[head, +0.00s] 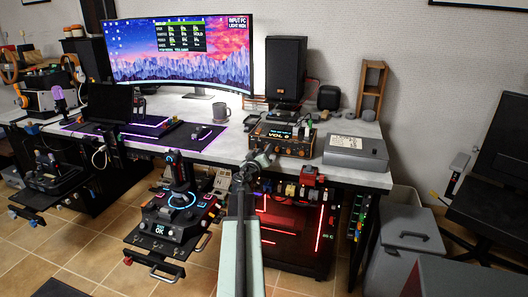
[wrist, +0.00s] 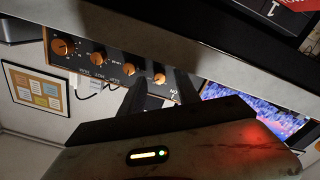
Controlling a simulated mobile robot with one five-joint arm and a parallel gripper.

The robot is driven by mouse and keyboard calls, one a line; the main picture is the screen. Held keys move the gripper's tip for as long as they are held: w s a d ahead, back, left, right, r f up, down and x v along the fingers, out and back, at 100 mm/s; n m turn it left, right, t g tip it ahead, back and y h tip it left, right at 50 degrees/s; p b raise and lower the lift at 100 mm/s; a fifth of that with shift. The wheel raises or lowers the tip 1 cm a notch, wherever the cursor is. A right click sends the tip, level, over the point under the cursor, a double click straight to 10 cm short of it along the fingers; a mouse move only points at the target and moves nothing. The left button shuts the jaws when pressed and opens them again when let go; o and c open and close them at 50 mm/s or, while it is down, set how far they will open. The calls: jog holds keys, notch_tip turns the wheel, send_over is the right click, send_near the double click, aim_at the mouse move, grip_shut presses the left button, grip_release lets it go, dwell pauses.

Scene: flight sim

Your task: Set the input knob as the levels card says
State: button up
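An amber-lit box (head: 283,138) with a display reading like "VOL 0" sits on the desk in the head view. My gripper (head: 262,156) is at its front left. In the wrist view, its black panel (wrist: 80,66) carries a row of several orange-topped knobs; the small print is too blurred to tell which is the input knob. My gripper's dark fingers (wrist: 160,88) stand apart, with the end knob (wrist: 159,78) showing in the gap between them. I cannot tell how near the fingers are to it. I cannot identify a levels card with certainty.
A curved monitor (head: 180,52) shows a green-headed table and a label too small to read surely. A black speaker (head: 286,68) stands behind the box, a grey case (head: 356,152) to its right. A framed sheet of coloured notes (wrist: 40,88) hangs on the wall.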

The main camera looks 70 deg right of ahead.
jog(key=shift+d, duration=0.4)
grip_shut()
jog(key=shift+n, duration=0.3)
jog(key=n, duration=1.3)
jog(key=shift+a+n, duration=0.1)
jog(key=shift+n, duration=2)
